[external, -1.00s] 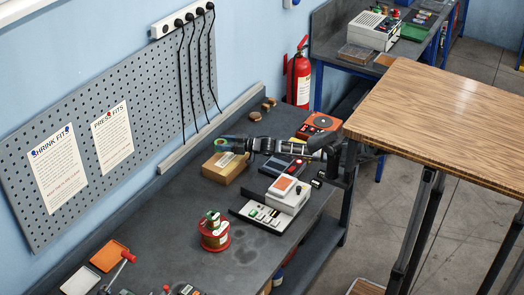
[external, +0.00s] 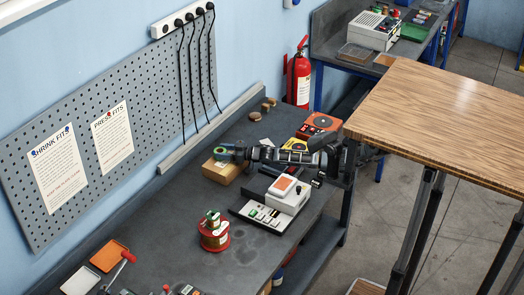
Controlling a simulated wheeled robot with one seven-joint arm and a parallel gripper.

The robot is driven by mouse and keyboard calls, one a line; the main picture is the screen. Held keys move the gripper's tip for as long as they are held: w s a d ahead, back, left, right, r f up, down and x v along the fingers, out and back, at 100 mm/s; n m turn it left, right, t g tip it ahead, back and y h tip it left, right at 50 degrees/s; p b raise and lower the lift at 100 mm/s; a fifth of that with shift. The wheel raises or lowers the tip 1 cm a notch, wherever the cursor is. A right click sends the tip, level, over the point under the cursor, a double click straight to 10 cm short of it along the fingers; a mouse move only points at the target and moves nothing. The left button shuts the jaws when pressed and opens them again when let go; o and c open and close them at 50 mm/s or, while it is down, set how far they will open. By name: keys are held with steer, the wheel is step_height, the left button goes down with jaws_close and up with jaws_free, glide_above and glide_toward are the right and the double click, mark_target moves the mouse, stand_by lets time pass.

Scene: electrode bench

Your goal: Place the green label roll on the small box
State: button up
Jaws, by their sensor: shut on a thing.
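The green label roll (external: 221,154) is at the tip of my gripper (external: 231,152), which reaches in from the right, and the gripper is shut on it. The roll is a small ring, green outside with a paler middle. The small box (external: 228,175) is a brown carton on the dark bench, directly below the roll. The roll is over the left back part of the box's top. I cannot tell whether it touches the box. My gripper and wrist hide part of the box's back right.
A white device with an orange top (external: 287,194) and a switch panel (external: 262,214) stand in front of my arm. A red spool stand (external: 214,237) is nearer. An orange device (external: 318,124) and a yellow meter (external: 297,142) are behind. The bench left of the box is clear.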

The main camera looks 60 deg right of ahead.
steer(key=shift+s+f, duration=0.15)
steer(key=shift+f, duration=0.45)
steer(key=o, duration=1.1)
steer(key=shift+a+f, duration=0.1)
steer(key=shift+f, duration=0.15)
steer(key=shift+c, duration=0.2)
steer(key=shift+r, duration=0.45)
steer(key=shift+s+d, duration=0.15)
steer(key=shift+d, duration=0.05)
steer(key=shift+v, duration=1.1)
step_height(320, 180, up, 6)
steer(key=shift+r, duration=1.05)
